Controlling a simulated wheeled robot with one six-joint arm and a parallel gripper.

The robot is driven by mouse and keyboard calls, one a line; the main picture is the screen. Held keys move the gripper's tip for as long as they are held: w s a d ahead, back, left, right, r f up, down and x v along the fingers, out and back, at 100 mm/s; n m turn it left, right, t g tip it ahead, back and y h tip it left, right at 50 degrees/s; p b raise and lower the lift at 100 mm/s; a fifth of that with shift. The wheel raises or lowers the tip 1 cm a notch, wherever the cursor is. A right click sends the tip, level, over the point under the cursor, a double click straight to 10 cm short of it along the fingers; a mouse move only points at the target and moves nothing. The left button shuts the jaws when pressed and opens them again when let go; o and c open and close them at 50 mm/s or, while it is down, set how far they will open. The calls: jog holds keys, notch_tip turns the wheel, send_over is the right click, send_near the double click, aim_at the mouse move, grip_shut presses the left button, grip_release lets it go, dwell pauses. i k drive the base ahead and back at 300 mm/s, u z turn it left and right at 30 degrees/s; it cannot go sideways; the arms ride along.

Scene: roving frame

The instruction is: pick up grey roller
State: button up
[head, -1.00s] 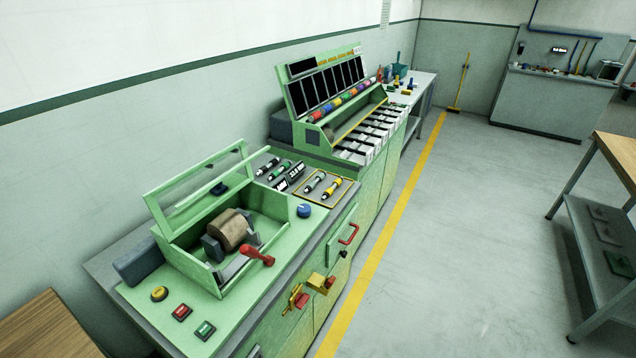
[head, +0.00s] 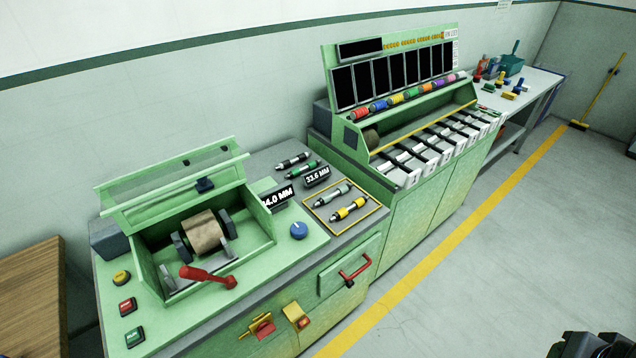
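A grey roller (head: 332,196) lies on its side in a yellow-edged tray (head: 374,217) on the green bench top. A yellow roller (head: 348,209) lies beside it, nearer to me. Behind the tray lie a black-and-grey roller (head: 293,161) and a green roller (head: 303,170). The black top of my gripper (head: 590,346) shows at the bottom right corner, over the floor and far from the rollers. Most of it is cut off by the picture edge, so its opening is hidden.
Left of the tray is a green machine box (head: 262,256) with a raised clear lid, a brown drum and a red lever (head: 208,276). A blue knob (head: 298,231) stands beside the tray. A red handle (head: 354,271) juts from the bench front.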

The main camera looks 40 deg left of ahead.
aim_at(326, 199)
jog(key=u, duration=0.8)
jog(key=i, duration=1)
jog(key=u, duration=1.45)
jog(key=i, duration=0.25)
jog(key=u, duration=0.2)
